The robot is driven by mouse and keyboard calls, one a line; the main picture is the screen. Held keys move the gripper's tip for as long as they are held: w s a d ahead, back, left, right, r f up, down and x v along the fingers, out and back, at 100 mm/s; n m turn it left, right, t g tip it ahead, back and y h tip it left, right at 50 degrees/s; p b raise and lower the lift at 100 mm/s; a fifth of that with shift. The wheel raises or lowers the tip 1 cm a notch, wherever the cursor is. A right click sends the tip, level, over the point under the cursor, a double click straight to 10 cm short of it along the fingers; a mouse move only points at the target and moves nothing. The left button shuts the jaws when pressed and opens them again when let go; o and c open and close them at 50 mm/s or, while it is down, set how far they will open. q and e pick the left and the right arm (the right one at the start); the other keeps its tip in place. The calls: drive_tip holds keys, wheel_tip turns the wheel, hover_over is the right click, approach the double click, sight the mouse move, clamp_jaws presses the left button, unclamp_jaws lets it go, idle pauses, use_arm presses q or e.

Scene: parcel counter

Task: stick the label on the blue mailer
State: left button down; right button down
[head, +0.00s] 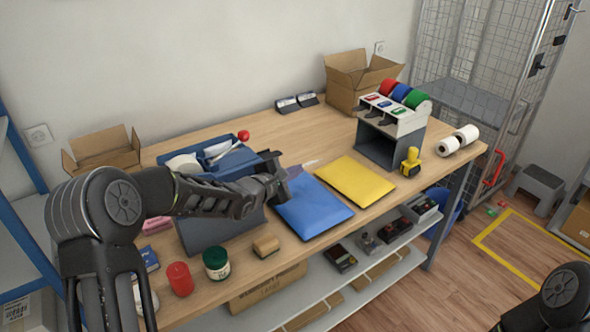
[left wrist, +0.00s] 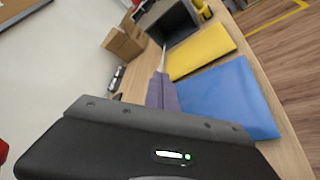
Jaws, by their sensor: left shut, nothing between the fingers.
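The blue mailer (head: 313,207) lies flat on the wooden counter (head: 235,290), and it also shows in the left wrist view (left wrist: 228,98). My left gripper (head: 281,188) is shut and empty, by the mailer's left edge and apparently above the counter. I cannot tell whether it touches the mailer. I cannot make out a label on the mailer's visible face or pick out a loose label with certainty. A greyish-purple item with a pale tip (left wrist: 161,88) lies beside the mailer, partly hidden by my gripper in the head view. My right gripper is out of view.
A yellow mailer (head: 355,181) lies right of the blue one. A dispenser with coloured rolls (head: 392,117) and a yellow-handled tool (head: 410,161) stand farther right. A grey-blue bin (head: 222,222), a green-lidded jar (head: 216,263) and a red candle-like cylinder (head: 179,279) are at left.

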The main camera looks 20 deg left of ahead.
use_arm(q)
drive_tip(key=shift+f, duration=0.15)
drive_tip(key=b, duration=0.6)
hover_over(295, 208)
wheel_tip(295, 208, down, 7)
drive_tip(key=shift+r, duration=0.15)
drive_tip(key=shift+f+b, duration=0.5)
drive_tip(key=shift+f, duration=0.55)
drive_tip(key=c, duration=1.6)
unclamp_jaws()
drive_tip(key=shift+c, duration=0.2)
drive_tip(key=shift+s, duration=0.15)
drive_tip(key=shift+p+v, duration=0.85)
drive_tip(key=shift+v, duration=0.95)
drive_tip(key=shift+p+v, duration=0.3)
drive_tip(key=shift+v, duration=0.6)
